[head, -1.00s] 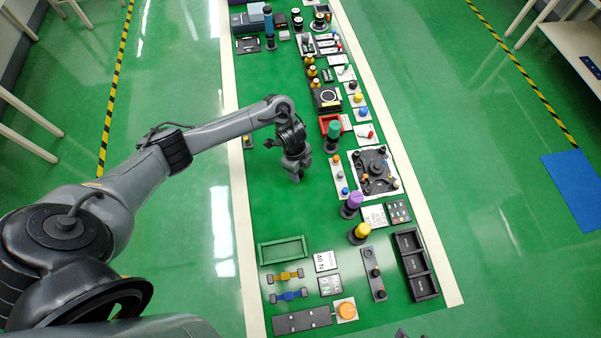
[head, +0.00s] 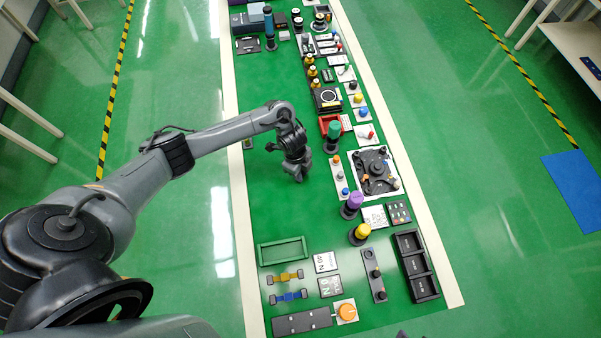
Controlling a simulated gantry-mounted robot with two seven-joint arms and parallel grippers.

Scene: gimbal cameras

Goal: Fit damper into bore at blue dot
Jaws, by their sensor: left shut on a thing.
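My left gripper (head: 298,175) is over the middle of the long green bench, pointing down, its fingers closed. What it grips is too small and dark to make out, so I cannot tell whether it is the damper. To its right, a black fixture (head: 375,171) sits on a white plate, with small coloured spots and raised round parts. I cannot pick out a blue dot or open bore on it for certain. A narrow pale strip (head: 340,176) with small coloured knobs, one of them blue, lies between gripper and fixture. My right gripper is not in view.
Upright posts with teal (head: 333,130), purple (head: 354,200) and yellow (head: 361,231) tops stand around the fixture. A green tray (head: 283,252) and a black compartment box (head: 416,265) lie nearer. The bench left of the gripper is mostly clear.

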